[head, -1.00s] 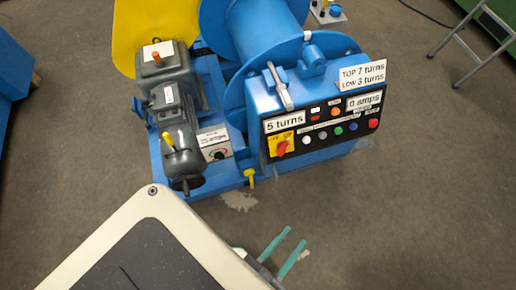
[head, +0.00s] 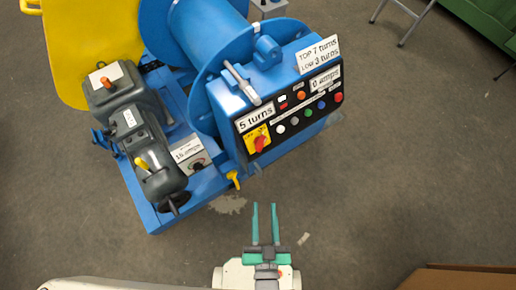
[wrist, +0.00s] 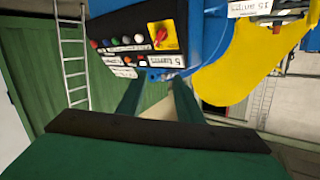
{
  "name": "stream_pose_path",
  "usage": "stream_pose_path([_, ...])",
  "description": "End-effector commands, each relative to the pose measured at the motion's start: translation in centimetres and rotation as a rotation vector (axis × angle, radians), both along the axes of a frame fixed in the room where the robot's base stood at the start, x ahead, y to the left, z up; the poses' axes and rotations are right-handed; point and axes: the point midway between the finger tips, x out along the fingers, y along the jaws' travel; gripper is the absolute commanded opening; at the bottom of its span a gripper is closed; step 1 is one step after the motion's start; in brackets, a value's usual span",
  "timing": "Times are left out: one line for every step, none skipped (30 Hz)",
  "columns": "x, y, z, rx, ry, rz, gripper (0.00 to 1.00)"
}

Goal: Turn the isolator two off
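A red rotary switch on a yellow plate (head: 259,139) sits at the lower left of the black control panel on the blue machine. It also shows, inverted, in the wrist view (wrist: 161,37). A second, dark knob (head: 197,166) is on the small grey box labelled 15 amperes, left of the panel. I cannot read which switch is isolator two. My gripper (head: 265,207) is open and empty, its two green fingers pointing at the machine from in front of and below the panel, apart from it. The fingers show in the wrist view (wrist: 157,90).
The panel carries several coloured buttons (head: 308,112) and a "5 turns" sign (head: 256,117). A grey lever (head: 242,83) stands above it. A grey motor (head: 137,125) and yellow guard (head: 75,50) are on the left. A brown box edge (head: 460,278) is lower right. The floor before the machine is clear.

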Motion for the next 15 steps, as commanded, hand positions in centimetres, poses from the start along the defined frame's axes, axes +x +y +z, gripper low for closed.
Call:
stream_pose_path([1.6, -0.3, -1.4, 0.043, -0.02, 0.014, 0.33])
stream_pose_path([2.5, -0.4, -2.2, 0.076, -0.029, 0.018, 0.33])
stream_pose_path([3.7, -0.6, -3.1, 0.12, -0.039, 0.027, 0.33])
stream_pose_path([4.6, -0.8, -3.8, 0.152, -0.047, 0.032, 0.33])
stream_pose_path([5.5, -0.8, -4.5, 0.185, -0.054, 0.039, 0.33])
stream_pose_path([6.8, -1.0, -5.3, 0.229, -0.063, 0.046, 0.33])
stream_pose_path([7.6, -1.0, -5.8, 0.261, -0.068, 0.052, 0.33])
stream_pose_path([8.5, -1.0, -6.4, 0.291, -0.071, 0.059, 0.33])
stream_pose_path([9.6, -1.1, -6.9, 0.33, -0.076, 0.065, 0.33])
stream_pose_path([10.4, -1.0, -7.3, 0.358, -0.079, 0.071, 0.33])
stream_pose_path([11.1, -1.0, -7.7, 0.382, -0.082, 0.076, 0.33])
stream_pose_path([11.9, -1.0, -8.1, 0.413, -0.084, 0.081, 0.33])
stream_pose_path([12.4, -0.9, -8.3, 0.433, -0.085, 0.085, 0.33])
stream_pose_path([12.9, -0.8, -8.5, 0.45, -0.086, 0.088, 0.33])
stream_pose_path([13.4, -0.8, -8.8, 0.47, -0.086, 0.092, 0.33])
